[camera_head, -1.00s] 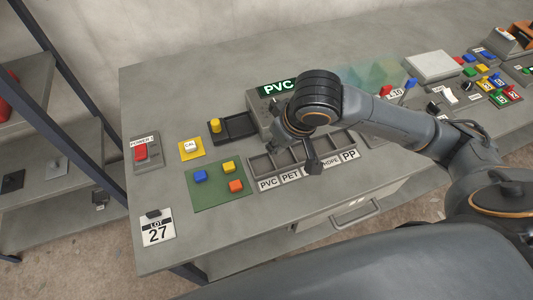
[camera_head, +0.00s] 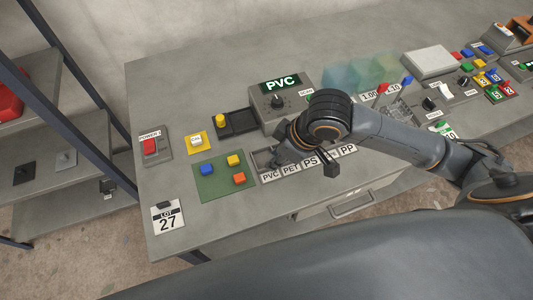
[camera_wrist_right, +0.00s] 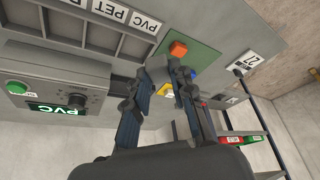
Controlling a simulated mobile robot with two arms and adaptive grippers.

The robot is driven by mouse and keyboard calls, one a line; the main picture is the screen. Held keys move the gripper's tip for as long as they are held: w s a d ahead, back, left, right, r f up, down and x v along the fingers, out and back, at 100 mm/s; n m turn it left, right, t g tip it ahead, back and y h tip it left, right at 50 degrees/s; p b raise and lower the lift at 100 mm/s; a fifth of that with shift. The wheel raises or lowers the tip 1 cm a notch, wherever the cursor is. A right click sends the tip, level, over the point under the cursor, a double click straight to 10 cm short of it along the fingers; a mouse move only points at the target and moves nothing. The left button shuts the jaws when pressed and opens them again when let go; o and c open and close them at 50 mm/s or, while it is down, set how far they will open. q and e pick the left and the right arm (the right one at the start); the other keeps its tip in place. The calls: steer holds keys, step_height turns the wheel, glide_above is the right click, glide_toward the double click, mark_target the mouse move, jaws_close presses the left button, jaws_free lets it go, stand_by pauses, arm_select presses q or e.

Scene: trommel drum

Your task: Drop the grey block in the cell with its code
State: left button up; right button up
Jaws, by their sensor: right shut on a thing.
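My right gripper (camera_wrist_right: 165,72) is shut on the grey block (camera_wrist_right: 157,69), which shows between the fingertips in the wrist view, partly hidden by the fingers. In the head view the gripper (camera_head: 283,157) hangs over the left end of the row of cells, near the PVC and PET cells, and the block cannot be made out. The cell tray (camera_wrist_right: 128,42) has labels including PVC, PET, PS and PP; one label is mostly covered by my arm. The display (camera_head: 282,84) on the grey box behind the cells reads PVC. My left gripper is not in view.
A green mat (camera_head: 212,189) with blue, yellow and orange blocks lies left of the cells. Behind are a dark slide with a yellow knob (camera_head: 221,119) and the grey box with its dial. Clear bench (camera_head: 190,228) lies in front of the mat.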

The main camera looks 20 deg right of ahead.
glide_above(262, 160)
steer(key=s+d, duration=0.1)
step_height(262, 160, down, 6)
steer(key=shift+s+f, duration=0.1)
steer(key=shift+f, duration=0.1)
step_height(262, 160, down, 3)
steer(key=shift+p, duration=0.7)
steer(key=shift+w+f, duration=0.2)
steer(key=shift+f, duration=0.1)
steer(key=shift+f, duration=0.1)
steer(key=shift+f, duration=0.4)
steer(key=shift+f, duration=0.1)
steer(key=o, duration=0.6)
